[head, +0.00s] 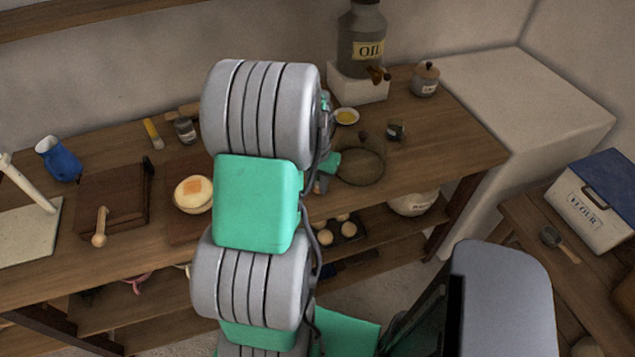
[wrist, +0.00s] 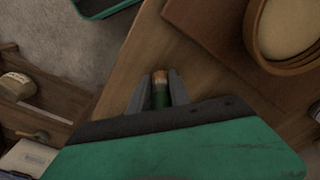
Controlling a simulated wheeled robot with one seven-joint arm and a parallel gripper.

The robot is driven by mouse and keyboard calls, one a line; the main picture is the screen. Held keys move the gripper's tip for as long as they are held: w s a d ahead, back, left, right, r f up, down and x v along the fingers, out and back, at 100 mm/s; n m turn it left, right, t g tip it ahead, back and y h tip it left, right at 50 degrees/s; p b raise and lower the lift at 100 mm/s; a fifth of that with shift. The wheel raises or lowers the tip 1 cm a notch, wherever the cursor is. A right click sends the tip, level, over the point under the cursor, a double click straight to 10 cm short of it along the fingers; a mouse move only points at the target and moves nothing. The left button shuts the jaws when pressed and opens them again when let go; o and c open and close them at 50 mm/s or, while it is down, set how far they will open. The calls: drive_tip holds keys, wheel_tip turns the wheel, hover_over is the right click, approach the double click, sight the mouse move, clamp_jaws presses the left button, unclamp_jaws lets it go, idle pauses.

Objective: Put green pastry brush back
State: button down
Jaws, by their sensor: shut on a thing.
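My gripper (wrist: 159,82) is shut on the green pastry brush (wrist: 160,99) in the wrist view. The brush's green part lies between the two grey fingers, and a copper-brown end shows at their tips. The rest of the brush is hidden by the gripper body. The brown wooden table shows beneath the brush; I cannot tell the height between them. In the head view my arm covers most of the gripper, and the brush cannot be made out clearly.
A yellow-handled brush (head: 153,133) lies at the table's back beside a small jar (head: 185,130). A bowl (head: 193,194), a round sieve (head: 361,166), a yellow dish (head: 346,117) and an oil urn (head: 362,45) stand around my arm. A flour box (head: 597,196) is at right.

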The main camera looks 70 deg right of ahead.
drive_tip(key=c, duration=1.2)
unclamp_jaws()
wheel_tip(320, 180, up, 12)
drive_tip(key=b, duration=0.1)
drive_tip(key=w+a+r+n+t, duration=0.1)
drive_tip(key=w+a+r+n, duration=0.2)
drive_tip(key=w+a+n, duration=1.05)
drive_tip(key=w+a+n+t, duration=0.1)
drive_tip(key=w+a+n, duration=0.2)
drive_tip(key=a, duration=1.1)
drive_tip(key=w+a+f+n+t, duration=0.1)
drive_tip(key=w+a+n, duration=0.2)
drive_tip(key=a, duration=1.2)
drive_tip(key=shift+w+a+t+y, duration=0.3)
drive_tip(key=shift+w+y, duration=0.1)
drive_tip(key=shift+w, duration=0.7)
